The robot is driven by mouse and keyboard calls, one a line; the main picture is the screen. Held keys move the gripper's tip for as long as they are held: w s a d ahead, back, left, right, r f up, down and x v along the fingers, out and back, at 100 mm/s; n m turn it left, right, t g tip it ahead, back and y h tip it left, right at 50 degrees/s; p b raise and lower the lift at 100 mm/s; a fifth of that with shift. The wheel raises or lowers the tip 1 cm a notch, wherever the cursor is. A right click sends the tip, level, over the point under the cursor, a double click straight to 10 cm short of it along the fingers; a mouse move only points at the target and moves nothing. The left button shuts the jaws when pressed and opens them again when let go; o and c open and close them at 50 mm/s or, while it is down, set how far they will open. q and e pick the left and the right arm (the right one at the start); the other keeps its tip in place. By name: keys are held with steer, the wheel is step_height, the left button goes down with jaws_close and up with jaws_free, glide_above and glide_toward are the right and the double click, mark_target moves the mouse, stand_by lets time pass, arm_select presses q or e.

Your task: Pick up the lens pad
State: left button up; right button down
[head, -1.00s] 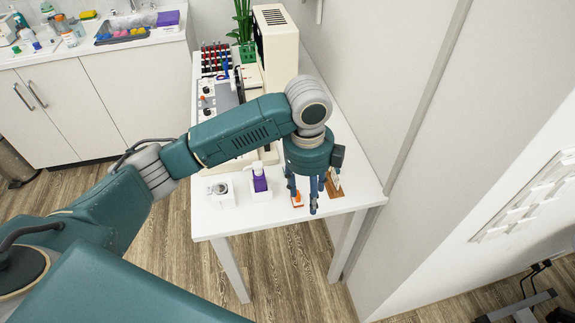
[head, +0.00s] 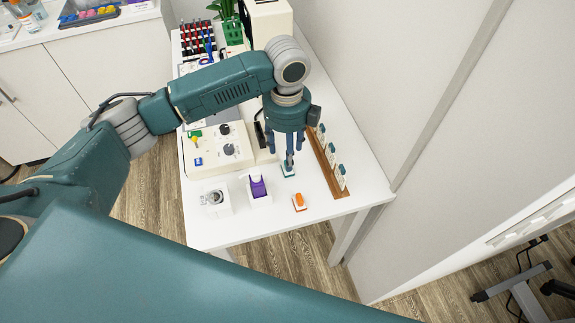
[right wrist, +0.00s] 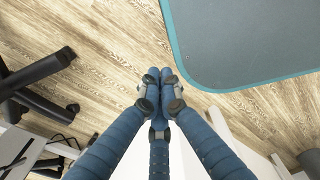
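I cannot tell for sure which small item is the lens pad. One small white piece with a teal-green top (head: 288,171) sits on the white table (head: 300,229), right under my left gripper (head: 288,162). Another small white piece with an orange top (head: 299,203) lies nearer the table's front edge, clear of the gripper. My left gripper points down with its fingertips at the teal-topped piece; whether they grip it cannot be made out. My right gripper (right wrist: 158,85), in the right wrist view, has its fingertips together over the floor, with nothing visible between them.
A wooden rack (head: 335,178) with several white, teal-topped pieces stands right of my left gripper. White holders with a grey round item (head: 214,198) and a purple item (head: 257,187) stand at left front. A cream device (head: 218,148) stands behind them. A wall borders the right.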

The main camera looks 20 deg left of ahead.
arm_select(q)
steer(key=shift+f, duration=0.35)
steer(key=f, duration=0.1)
steer(key=f+p, duration=0.1)
steer(key=f, duration=0.1)
steer(key=shift+s+d+f, duration=0.15)
steer(key=shift+s+f, duration=0.15)
steer(key=shift+f, duration=0.65)
steer(key=shift+c, duration=1.3)
steer(key=c, duration=0.7)
arm_select(e)
steer(key=shift+w+a+r, duration=0.4)
steer(key=shift+w+r, duration=0.3)
steer(key=shift+r, duration=0.05)
